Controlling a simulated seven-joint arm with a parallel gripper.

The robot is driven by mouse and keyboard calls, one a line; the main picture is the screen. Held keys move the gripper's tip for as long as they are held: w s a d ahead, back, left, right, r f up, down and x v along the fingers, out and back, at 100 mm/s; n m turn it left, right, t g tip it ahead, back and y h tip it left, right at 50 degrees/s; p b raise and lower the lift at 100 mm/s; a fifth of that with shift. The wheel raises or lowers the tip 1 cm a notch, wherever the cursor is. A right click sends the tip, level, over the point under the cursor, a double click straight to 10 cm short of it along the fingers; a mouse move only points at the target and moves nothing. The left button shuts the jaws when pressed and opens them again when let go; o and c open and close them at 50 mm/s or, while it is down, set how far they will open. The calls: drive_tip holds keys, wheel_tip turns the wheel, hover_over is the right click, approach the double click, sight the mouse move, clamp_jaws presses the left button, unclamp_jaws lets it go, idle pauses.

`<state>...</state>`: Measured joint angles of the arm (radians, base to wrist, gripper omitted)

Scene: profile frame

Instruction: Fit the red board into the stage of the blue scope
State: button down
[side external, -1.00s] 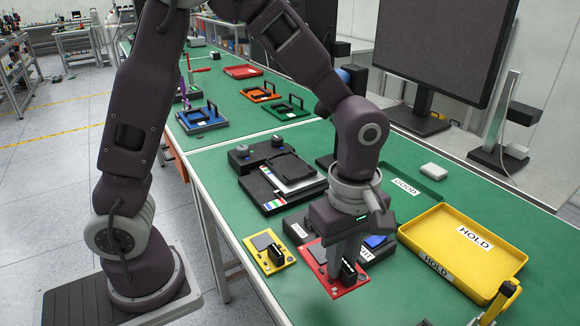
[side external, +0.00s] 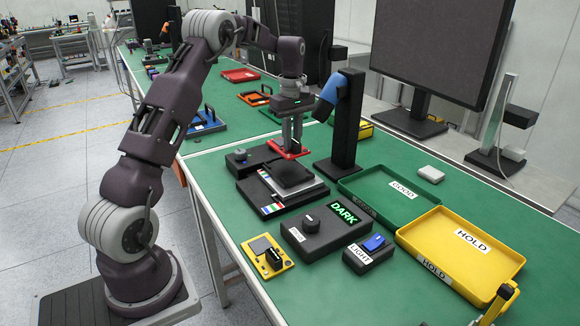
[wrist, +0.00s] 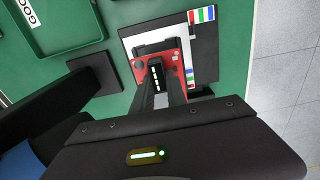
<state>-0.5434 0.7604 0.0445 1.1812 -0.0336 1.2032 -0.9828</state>
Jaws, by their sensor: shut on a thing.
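My gripper (side external: 291,143) is shut on the red board (side external: 300,151), held roughly level near the far end of the stage. In the wrist view the red board (wrist: 182,72) lies across the fingers (wrist: 157,80), with a black part of it between them. The blue scope has a black column (side external: 345,130) and a blue head (side external: 332,90), just right of my gripper. The stage, a pale plate (side external: 312,192) with a black pad on a dark base, lies left of the column. In the wrist view the pale plate (wrist: 132,37) shows behind the board, partly hidden. The board appears raised, but its clearance is unclear.
A knobbed black box (side external: 240,158) stands behind the stage. A box with a lit DARK sign (side external: 318,234), a LIGHT switch box (side external: 368,253) and a yellow board (side external: 284,263) lie in front. Green (side external: 375,207) and yellow (side external: 462,270) trays are at right.

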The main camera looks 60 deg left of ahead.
wheel_tip(320, 180, down, 7)
drive_tip(key=shift+d+r, duration=0.1)
drive_tip(key=c, duration=1.3)
unclamp_jaws()
drive_tip(key=shift+c, duration=0.2)
